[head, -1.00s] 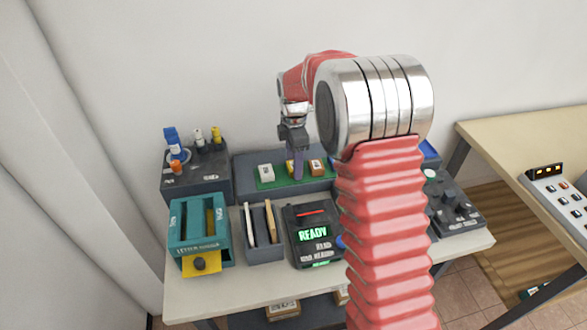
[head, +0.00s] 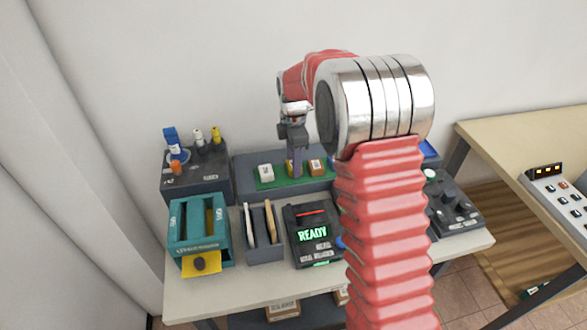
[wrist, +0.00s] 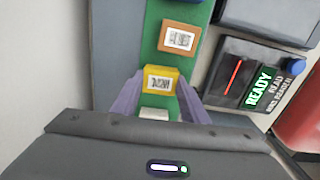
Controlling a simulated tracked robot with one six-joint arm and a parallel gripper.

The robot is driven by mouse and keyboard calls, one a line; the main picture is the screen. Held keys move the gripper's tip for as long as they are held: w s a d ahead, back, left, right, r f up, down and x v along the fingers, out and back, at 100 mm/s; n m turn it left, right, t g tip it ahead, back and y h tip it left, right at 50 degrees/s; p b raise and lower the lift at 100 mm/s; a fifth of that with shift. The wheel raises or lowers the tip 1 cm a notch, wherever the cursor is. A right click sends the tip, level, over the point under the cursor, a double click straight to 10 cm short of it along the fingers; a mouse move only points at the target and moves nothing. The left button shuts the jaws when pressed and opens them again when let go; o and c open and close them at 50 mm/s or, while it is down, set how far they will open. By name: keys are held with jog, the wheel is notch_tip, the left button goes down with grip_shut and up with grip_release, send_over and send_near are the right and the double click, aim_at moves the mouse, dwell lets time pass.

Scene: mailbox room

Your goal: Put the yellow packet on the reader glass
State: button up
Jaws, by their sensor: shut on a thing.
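The yellow packet (wrist: 160,80) has a white label with a dark code and stands on the green mat (wrist: 150,30). In the head view it is mostly hidden behind my fingers. My gripper (wrist: 155,92) is shut on it, with one purple finger at each side; it also shows in the head view (head: 297,172). The reader (head: 313,234) is a dark box with a lit green READY screen and a red line on top. In the wrist view the red line (wrist: 233,77) lies across its dark glass, to the right of the packet.
A white packet (head: 265,172) and an orange-brown packet (head: 317,167) stand close on either side of the yellow one. A grey holder with envelopes (head: 264,247) and a teal letter box (head: 200,240) stand left of the reader. A black knob panel (head: 452,205) is at right.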

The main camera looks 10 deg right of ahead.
jog(key=shift+r, duration=2.15)
jog(key=r+m, duration=0.1)
jog(key=m, duration=0.1)
jog(key=r+m, duration=0.2)
jog(key=m, duration=0.1)
jog(key=shift+w+m, duration=0.3)
jog(key=shift+w, duration=0.05)
notch_tip(320, 180, up, 9)
jog(key=m, duration=1.6)
jog(key=shift+w+a, duration=0.2)
jog(key=shift+w, duration=0.15)
